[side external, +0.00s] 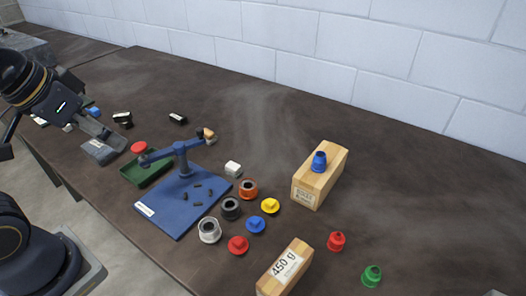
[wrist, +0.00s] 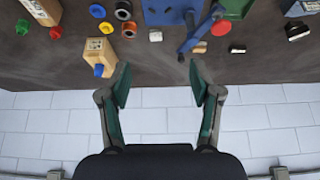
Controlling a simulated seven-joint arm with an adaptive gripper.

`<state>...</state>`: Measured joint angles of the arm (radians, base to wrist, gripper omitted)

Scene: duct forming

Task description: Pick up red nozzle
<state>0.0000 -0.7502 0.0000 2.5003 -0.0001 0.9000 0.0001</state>
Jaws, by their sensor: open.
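The red nozzle (side external: 336,241) stands upright on the dark table at the front right in the side view, between the 450 g block and the green nozzle (side external: 372,276). In the wrist view the red nozzle (wrist: 56,32) is small, near the upper left. My gripper (wrist: 158,75) is open and empty, with its two green-padded fingers spread wide. In the side view my gripper is at the far left, well away from the red nozzle.
A wooden block (side external: 320,178) carries a blue nozzle (side external: 319,161). The 450 g block (side external: 285,268) stands at the front edge. Several rings and coloured caps lie beside the blue board (side external: 178,218) with its blue arm fixture.

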